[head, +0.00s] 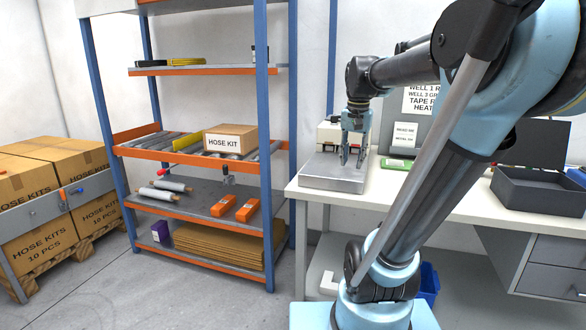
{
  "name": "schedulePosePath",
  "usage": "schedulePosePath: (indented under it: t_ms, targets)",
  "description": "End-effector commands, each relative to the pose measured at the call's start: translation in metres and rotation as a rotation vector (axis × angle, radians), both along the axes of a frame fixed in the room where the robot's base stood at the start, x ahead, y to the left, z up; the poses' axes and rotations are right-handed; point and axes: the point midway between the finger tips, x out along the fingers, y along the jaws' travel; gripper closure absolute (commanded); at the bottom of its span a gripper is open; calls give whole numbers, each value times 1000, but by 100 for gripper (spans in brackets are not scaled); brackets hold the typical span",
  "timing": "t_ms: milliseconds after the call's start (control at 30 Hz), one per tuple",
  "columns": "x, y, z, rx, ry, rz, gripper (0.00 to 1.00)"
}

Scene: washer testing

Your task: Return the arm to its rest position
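My arm reaches from the right side of the head view, over the white workbench (440,192). My gripper (352,162) points down above a flat grey metal plate device (328,178) at the left end of the bench. Its two fingers look apart, with a gap between them. I see nothing held between them. I cannot tell whether the fingertips touch the device.
A blue and orange shelf rack (205,158) holding a hose kit box (230,139) stands left of the bench. Stacked cartons (50,165) are at far left. A dark open tray (540,190) sits on the bench at right. Floor in front of the rack is clear.

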Motion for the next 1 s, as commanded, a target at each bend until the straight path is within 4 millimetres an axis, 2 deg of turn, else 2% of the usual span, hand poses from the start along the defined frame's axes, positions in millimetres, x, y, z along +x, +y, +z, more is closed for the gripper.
schedulePosePath:
  t_ms: [33, 300, 500, 600, 767, 1000]
  targets:
    - [-16, 0, -15, -4, -5, 30, 69]
    - [-85, -2, -94, -31, -36, 212, 69]
    - [-129, -2, -156, -52, -58, 337, 69]
    - [-144, -2, -179, -61, -66, 384, 69]
    - [-156, -4, -199, -69, -72, 427, 69]
    - [-158, -4, -202, -71, -74, 436, 69]
